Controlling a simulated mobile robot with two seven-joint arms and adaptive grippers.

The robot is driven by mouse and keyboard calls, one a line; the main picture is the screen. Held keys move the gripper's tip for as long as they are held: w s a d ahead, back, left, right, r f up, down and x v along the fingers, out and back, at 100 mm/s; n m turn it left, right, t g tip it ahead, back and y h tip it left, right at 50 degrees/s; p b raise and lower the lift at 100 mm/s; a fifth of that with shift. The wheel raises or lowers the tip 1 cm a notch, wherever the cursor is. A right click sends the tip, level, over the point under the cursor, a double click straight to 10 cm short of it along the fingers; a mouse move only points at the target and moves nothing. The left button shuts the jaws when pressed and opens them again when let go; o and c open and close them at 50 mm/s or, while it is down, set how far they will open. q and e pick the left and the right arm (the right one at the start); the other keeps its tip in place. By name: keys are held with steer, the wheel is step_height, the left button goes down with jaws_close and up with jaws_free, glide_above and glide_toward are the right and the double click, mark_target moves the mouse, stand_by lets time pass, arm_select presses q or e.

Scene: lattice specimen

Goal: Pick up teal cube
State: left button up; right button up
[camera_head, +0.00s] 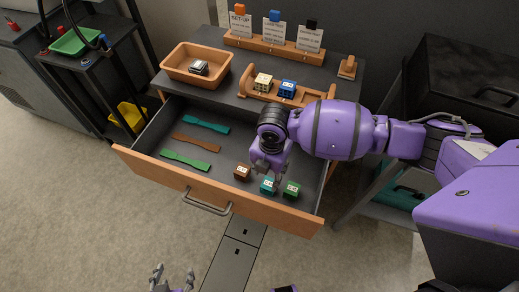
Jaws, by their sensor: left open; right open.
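The teal cube (267,187) lies in the open drawer (190,176), near its front right, with a pale label on it. A brown cube (242,172) is to its left and a green cube (291,188) is close to its right. My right gripper (266,174) points down with its fingers open, just above and behind the teal cube in the picture. It holds nothing that I can see, and I cannot tell if it touches the cube. My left gripper (173,277) is open and empty at the bottom edge, in front of the drawer.
Teal, brown and green flat strips (196,143) lie in the drawer's left part. On the top stand an orange tray (196,65) holding a small device, a wooden rack (287,93) with yellow and blue cubes, and a sign stand (272,44). The drawer front (215,190) borders the cubes.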

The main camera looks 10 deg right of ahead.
mark_target(269, 184)
steer(key=shift+w+d+f, duration=0.1)
steer(key=shift+d+f, duration=0.05)
steer(key=f, duration=0.7)
steer(key=shift+s+f, duration=0.1)
steer(key=shift+s, duration=0.3)
steer(key=c, duration=0.8)
